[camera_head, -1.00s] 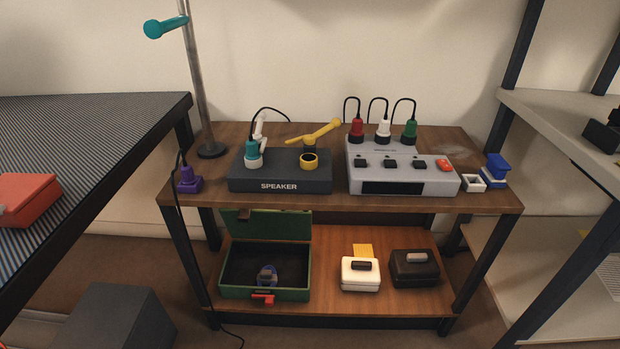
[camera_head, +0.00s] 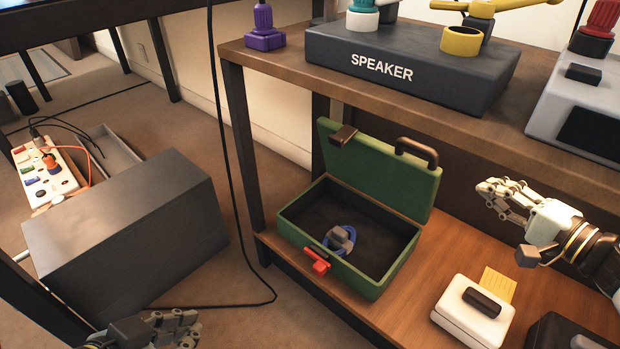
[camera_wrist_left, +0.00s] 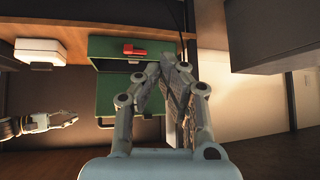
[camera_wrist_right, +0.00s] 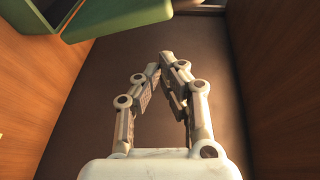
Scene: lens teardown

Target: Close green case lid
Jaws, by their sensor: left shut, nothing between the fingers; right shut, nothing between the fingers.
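The green case (camera_head: 372,286) stands on the lower wooden shelf with its lid (camera_head: 375,178) raised open, tilted back. A red latch (camera_head: 317,261) is on its front, and a blue coil with a grey part (camera_head: 341,239) lies inside. My right gripper (camera_head: 484,190) is shut and empty, right of the lid and apart from it; the right wrist view shows a green case edge (camera_wrist_right: 118,16) beyond its fingers. My left gripper (camera_head: 190,328) is shut and empty, low in front and left of the case. The left wrist view shows the case (camera_wrist_left: 112,92) beyond its fingertips.
A white case (camera_head: 470,312) with a yellow note and a dark case (camera_head: 565,335) stand right of the green case. The upper shelf with the speaker box (camera_head: 410,65) overhangs behind. A large grey box (camera_head: 125,235) stands on the floor at left. A black cable hangs left of the shelf.

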